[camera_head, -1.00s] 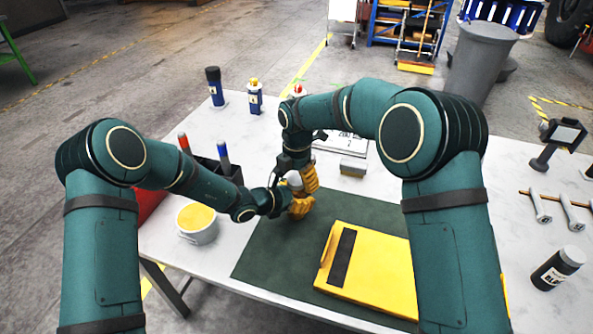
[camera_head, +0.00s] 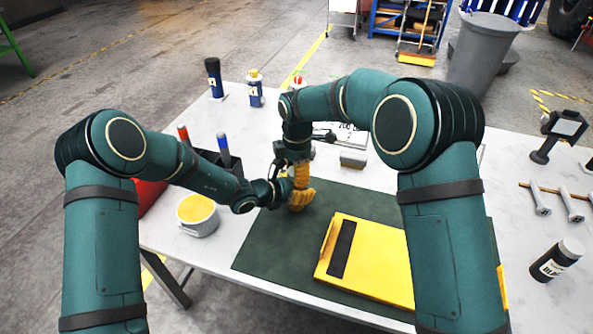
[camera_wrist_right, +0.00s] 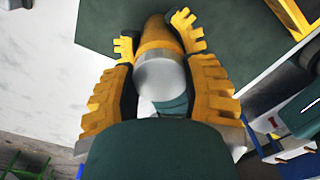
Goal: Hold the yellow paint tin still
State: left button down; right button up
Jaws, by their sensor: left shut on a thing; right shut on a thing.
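A small cylinder with a yellow body and a plain grey round top, which looks like the yellow paint tin (camera_wrist_right: 160,77), shows between yellow fingers in the right wrist view. In the head view my fingers hide nearly all of it. My left gripper (camera_head: 299,199) is shut on it low down, near the dark green mat. My right gripper (camera_head: 301,174) comes from above and is shut on it; its fingers show on both sides in the right wrist view (camera_wrist_right: 160,85). Where exactly each grip sits is hidden.
A white pail with a yellow top (camera_head: 197,214) stands left of the green mat (camera_head: 262,250). A yellow case (camera_head: 375,262) lies on the mat, near my right arm. A dark holder with red and blue markers (camera_head: 215,160) stands behind the pail.

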jog(key=m, duration=0.4)
jog(key=o, duration=1.3)
jog(key=shift+c, duration=0.2)
jog(key=shift+r, duration=2.25)
jog(key=shift+r, duration=0.1)
